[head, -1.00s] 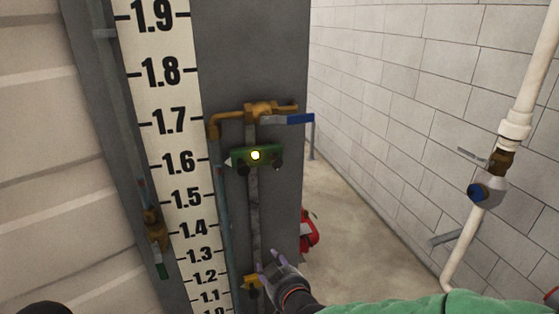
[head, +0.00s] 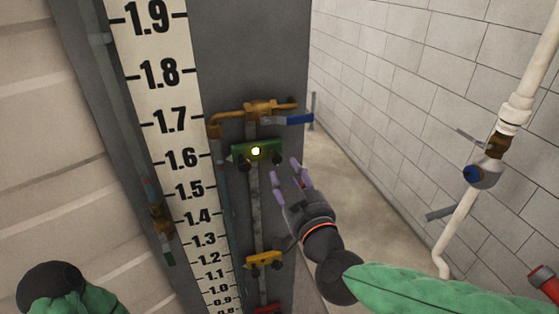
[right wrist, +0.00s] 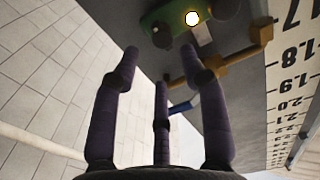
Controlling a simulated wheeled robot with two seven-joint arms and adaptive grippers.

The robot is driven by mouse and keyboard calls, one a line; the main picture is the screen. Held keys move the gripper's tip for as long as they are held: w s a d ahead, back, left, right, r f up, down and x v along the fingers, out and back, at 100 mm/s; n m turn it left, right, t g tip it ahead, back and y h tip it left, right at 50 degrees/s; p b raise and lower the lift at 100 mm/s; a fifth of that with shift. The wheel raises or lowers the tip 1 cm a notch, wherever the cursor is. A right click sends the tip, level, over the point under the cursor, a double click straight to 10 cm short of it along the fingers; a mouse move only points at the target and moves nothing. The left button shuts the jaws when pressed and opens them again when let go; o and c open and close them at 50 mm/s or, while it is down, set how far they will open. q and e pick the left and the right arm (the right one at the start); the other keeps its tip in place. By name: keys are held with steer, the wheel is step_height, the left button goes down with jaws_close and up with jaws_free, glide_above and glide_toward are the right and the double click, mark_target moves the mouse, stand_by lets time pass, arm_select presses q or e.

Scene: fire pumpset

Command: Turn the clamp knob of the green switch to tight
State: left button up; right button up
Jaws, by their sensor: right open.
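The green switch (head: 268,147) is clamped on the vertical pipe and has a lit pale-yellow lamp (head: 256,151). Dark knobs show below it, one on the left (head: 243,165) and one on the right (head: 277,159). I cannot tell how tight either is. My right gripper (head: 287,168) is open and empty, with its purple fingertips just right of and below the switch, near the right knob. In the right wrist view the green switch (right wrist: 172,17) is at the top, beyond the spread fingers (right wrist: 163,67). My left gripper is not in view.
A brass valve with a blue lever (head: 289,119) sits above the switch. A yellow switch (head: 264,260) and a red one (head: 266,309) are lower on the pipe. The numbered scale (head: 165,75) stands left. A white pipe (head: 490,165) runs along the right wall.

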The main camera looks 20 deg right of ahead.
mark_target(275, 156)
steer(key=w, duration=0.6)
steer(key=shift+w, duration=0.35)
steer(key=shift+a, duration=0.1)
jaws_close()
